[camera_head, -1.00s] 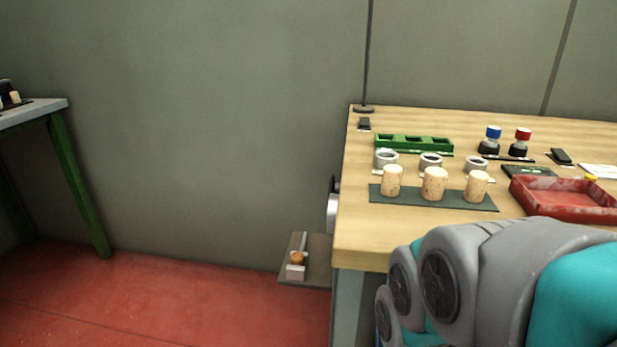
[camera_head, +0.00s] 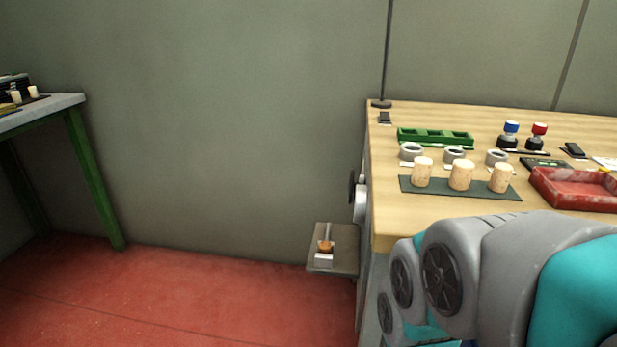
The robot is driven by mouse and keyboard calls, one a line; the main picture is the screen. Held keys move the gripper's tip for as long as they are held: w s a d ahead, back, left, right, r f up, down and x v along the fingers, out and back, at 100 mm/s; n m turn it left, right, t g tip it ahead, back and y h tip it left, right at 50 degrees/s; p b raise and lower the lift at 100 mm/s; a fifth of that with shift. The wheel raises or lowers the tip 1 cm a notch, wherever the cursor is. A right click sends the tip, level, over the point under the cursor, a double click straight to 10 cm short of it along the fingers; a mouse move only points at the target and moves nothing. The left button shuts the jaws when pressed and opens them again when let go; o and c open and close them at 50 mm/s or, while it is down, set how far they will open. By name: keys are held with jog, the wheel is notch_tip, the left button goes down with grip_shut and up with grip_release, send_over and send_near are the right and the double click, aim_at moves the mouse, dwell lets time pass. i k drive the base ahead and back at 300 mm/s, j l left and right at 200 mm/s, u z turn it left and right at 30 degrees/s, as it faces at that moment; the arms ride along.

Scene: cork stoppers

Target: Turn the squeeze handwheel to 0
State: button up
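A dark wheel edge (camera_head: 352,187) with a pale round part (camera_head: 360,204) beside it shows at the left side of the wooden workbench (camera_head: 388,225). It is seen nearly edge-on, so I cannot read any mark on it or be sure that it is the squeeze handwheel. Below it, a small grey shelf (camera_head: 345,238) juts left from the bench and carries a metal fixture with an orange-brown piece (camera_head: 325,246). My gripper is not in view; only grey and teal links of my arm show at the lower right.
Several cork stoppers (camera_head: 461,175) stand on or near a dark green mat, with grey rings behind. A green tray (camera_head: 435,137) and a red tray (camera_head: 577,190) lie on the bench. Another table (camera_head: 62,101) stands at the far left. The red floor (camera_head: 190,295) between is clear.

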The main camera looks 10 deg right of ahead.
aim_at(352, 184)
jog(key=i+j, duration=0.1)
jog(key=j, duration=1.1)
jog(key=i+j, duration=0.1)
jog(key=i, duration=0.35)
jog(key=i+j, duration=0.15)
jog(key=i, duration=0.3)
